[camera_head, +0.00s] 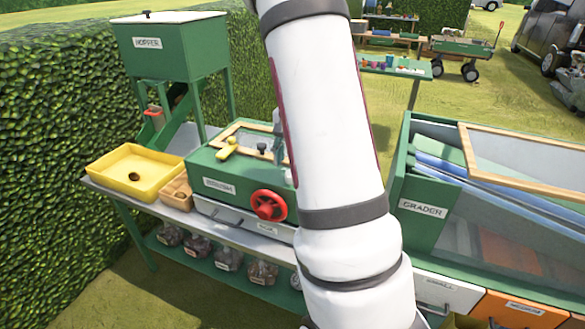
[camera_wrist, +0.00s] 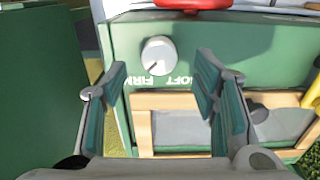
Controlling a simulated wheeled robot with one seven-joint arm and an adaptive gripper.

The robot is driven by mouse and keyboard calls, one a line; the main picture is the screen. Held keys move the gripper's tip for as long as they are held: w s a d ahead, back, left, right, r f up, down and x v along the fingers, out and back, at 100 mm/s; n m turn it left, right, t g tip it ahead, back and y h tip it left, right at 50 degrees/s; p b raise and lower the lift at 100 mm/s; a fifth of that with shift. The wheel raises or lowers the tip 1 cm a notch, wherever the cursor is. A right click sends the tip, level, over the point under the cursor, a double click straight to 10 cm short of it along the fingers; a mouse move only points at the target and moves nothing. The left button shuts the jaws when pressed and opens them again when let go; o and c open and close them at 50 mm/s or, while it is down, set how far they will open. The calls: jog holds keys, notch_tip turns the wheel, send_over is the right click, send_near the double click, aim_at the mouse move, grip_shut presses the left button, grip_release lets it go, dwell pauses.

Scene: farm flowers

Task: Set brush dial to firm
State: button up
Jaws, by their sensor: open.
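The white round brush dial (camera_wrist: 157,55) is on the green brush machine's panel in the wrist view. A short dark mark on the dial seems to point down-left in the picture. Upside-down SOFT and FIRM lettering (camera_wrist: 165,80) lies just below it, partly covered by my right finger. My gripper (camera_wrist: 161,66) is open and empty, its fingers spread on either side of the dial, with no clear contact. In the head view, the brush machine (camera_head: 235,187) stands on the bench; my arm hides the dial and most of my gripper.
A red handwheel (camera_head: 268,205) is on the machine's front, and a yellow handle (camera_head: 227,148) is on top. A wood-framed opening (camera_wrist: 175,100) lies close below the dial in the wrist view. A yellow tray (camera_head: 135,172), hopper (camera_head: 170,45) and grader (camera_head: 423,207) stand around.

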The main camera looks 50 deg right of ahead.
notch_tip(320, 180, up, 8)
jog(key=shift+r, duration=0.1)
dwell(0.7)
